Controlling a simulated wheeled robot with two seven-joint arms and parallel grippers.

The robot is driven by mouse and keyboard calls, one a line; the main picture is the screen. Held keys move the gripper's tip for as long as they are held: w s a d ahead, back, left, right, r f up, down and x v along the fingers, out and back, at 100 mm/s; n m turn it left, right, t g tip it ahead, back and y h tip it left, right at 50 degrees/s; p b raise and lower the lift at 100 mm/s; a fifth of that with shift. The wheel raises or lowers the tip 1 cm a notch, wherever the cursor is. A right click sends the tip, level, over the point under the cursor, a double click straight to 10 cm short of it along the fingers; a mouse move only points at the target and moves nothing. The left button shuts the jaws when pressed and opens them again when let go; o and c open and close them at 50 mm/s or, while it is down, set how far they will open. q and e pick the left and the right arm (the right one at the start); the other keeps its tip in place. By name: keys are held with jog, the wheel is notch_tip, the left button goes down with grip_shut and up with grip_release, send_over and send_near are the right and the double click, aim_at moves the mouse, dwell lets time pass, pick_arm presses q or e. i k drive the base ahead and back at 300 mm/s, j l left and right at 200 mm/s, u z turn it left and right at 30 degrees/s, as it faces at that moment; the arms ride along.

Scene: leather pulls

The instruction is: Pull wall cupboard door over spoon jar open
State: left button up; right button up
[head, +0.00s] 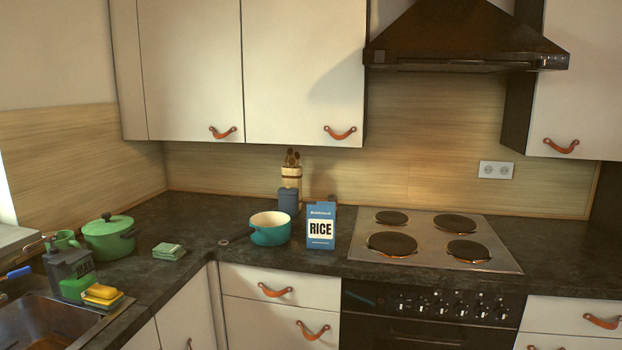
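The spoon jar (291,176) stands at the back of the counter against the wood backsplash, with wooden spoons rising from it. Neither of my grippers is in view.
The neighbouring wall door (190,70) has its own leather pull (222,132). A range hood (468,40) juts out to the right. Below stand a teal saucepan (270,229), a rice box (321,226) and a hob (435,240). The space before the doors is clear.

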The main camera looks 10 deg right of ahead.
aim_at(305, 71)
jog(key=i+j+z, duration=0.1)
jog(key=i+z, duration=0.2)
jog(key=i, duration=0.15)
jog(key=i+j+z, duration=0.55)
jog(key=i, duration=0.3)
